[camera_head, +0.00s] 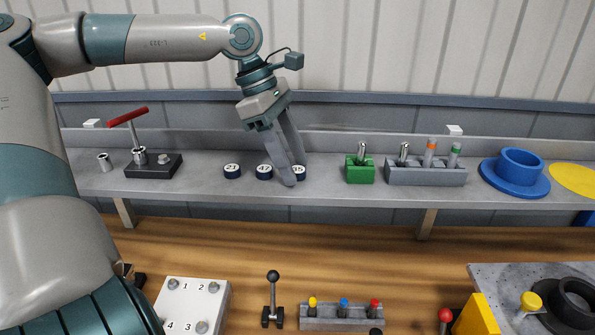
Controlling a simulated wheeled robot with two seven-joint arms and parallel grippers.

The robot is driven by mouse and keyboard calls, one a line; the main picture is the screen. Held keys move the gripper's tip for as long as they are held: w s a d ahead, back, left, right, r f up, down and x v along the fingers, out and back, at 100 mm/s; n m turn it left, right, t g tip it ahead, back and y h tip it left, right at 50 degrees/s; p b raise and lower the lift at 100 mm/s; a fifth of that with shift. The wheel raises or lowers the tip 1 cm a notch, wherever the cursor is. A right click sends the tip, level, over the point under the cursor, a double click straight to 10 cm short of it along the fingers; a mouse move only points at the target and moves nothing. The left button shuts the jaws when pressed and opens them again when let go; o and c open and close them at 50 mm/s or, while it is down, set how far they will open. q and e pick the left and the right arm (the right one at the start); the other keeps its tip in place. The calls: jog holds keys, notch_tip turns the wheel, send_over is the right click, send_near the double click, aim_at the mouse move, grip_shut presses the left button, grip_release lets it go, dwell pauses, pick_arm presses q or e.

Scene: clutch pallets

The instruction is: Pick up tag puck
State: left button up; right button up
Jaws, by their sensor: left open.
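Three dark round tag pucks with white number faces stand in a row on the grey shelf (330,188): puck 21 (232,171), puck 47 (264,171) and puck 35 (300,173). My left gripper (295,174) reaches down from above with its fingers open. One fingertip is in front of puck 35 and hides its left part. The other finger comes down behind or above that puck. I cannot tell whether either finger touches it. My right gripper does not show.
Right are a green block (359,172), a grey rack (426,176) and a blue flanged ring (515,178). Below, the wooden bench (340,255) holds a numbered white plate (192,300) and a lever (273,298).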

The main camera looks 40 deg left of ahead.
pick_arm(q)
jog(key=shift+c, duration=0.9)
jog(key=c, duration=0.9)
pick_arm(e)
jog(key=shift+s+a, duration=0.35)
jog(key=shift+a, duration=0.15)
pick_arm(q)
jog(key=shift+r, duration=0.1)
